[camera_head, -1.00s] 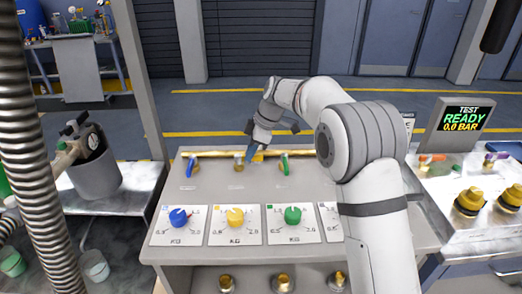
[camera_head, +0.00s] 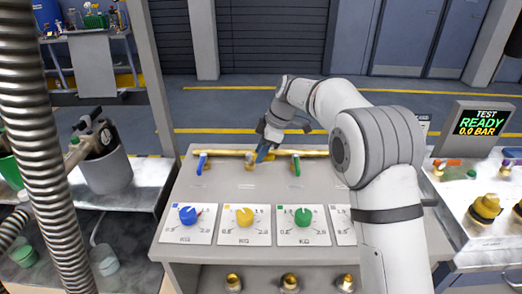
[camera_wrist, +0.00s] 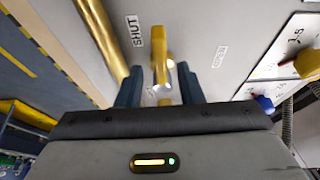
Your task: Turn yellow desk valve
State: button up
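The yellow desk valve (camera_wrist: 162,70) shows large in the wrist view, its handle between the two blue fingers of my gripper (camera_wrist: 160,88). The fingers stand apart, with gaps visible on both sides of the handle. In the wrist view a SHUT label (camera_wrist: 133,30) is left of the handle and a second, blurred label (camera_wrist: 220,56) is right of it. In the head view my gripper (camera_head: 263,152) points down at the middle valve (camera_head: 249,162) on the brass pipe, and partly hides its handle.
A blue-handled valve (camera_head: 201,161) and a green-handled valve (camera_head: 296,165) flank it on the pipe. Blue, yellow and green dials (camera_head: 246,217) line the desk front. A test display (camera_head: 482,121) reads READY, 0.0 BAR. My arm covers the desk's right side.

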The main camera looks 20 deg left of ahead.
jog(key=v, duration=0.8)
jog(key=shift+f, duration=0.1)
jog(key=s+d+r+m+t+h, duration=0.15)
jog(key=s+d+m, duration=0.35)
jog(key=d, duration=0.6)
jog(key=s+d+r+m+t, duration=0.15)
jog(key=s+d+m, duration=0.35)
jog(key=d, duration=0.6)
jog(key=s+d+f+m+t+h+p, duration=0.1)
jog(key=s+d+f+m, duration=0.5)
jog(key=s+d+m, duration=0.6)
jog(key=s+d+h, duration=0.1)
jog(key=s+d, duration=0.3)
jog(key=s, duration=0.2)
jog(key=shift+s+f+h, duration=0.25)
jog(key=shift+s+h, duration=0.05)
jog(key=shift+h, duration=0.05)
